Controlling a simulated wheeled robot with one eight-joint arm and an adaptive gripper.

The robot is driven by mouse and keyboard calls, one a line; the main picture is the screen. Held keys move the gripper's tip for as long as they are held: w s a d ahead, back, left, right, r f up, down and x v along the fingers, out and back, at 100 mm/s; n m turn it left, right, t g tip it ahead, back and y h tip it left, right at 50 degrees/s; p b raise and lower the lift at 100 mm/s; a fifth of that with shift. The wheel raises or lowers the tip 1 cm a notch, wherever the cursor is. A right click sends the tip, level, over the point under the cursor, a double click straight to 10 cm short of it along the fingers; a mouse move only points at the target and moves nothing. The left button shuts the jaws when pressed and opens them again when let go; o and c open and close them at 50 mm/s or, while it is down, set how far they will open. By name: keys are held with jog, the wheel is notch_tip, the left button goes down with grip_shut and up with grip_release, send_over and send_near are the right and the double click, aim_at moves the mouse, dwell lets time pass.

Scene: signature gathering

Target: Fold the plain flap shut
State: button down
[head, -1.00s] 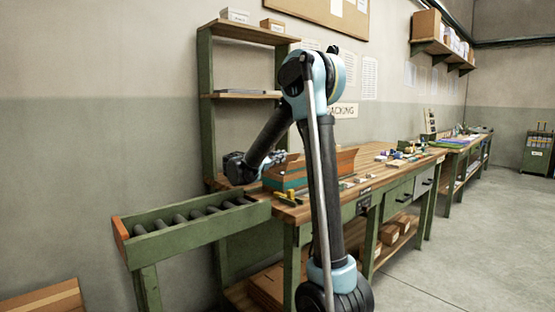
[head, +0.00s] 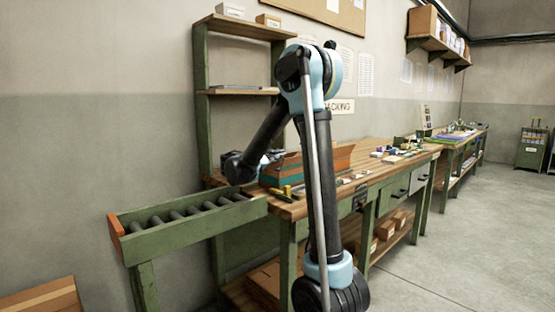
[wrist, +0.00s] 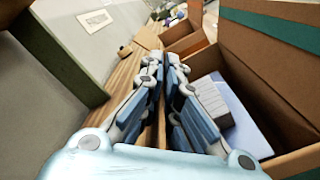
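An open carton with a teal stripe (head: 283,181) stands on the wooden bench in the head view, with brown flaps raised. In the wrist view its brown wall and flap (wrist: 262,70) fill the right side, with a teal band on the upper one. White and blue items (wrist: 222,105) lie inside. My gripper (wrist: 163,66) points along the bench beside the carton. Its fingers are close together with only a thin gap, and I see nothing held. In the head view my arm hides part of the carton and its flaps. I cannot tell for certain which flap is the plain one.
A green roller conveyor (head: 190,228) joins the bench at the left. A green shelf post (wrist: 62,50) is close on the left in the wrist view. Small items (head: 395,154) lie farther along the bench (head: 375,178). Cartons sit on the lower shelf.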

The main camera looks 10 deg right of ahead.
jog(key=c, duration=1.8)
grip_release()
jog(key=shift+c, duration=0.2)
jog(key=shift+a, duration=0.1)
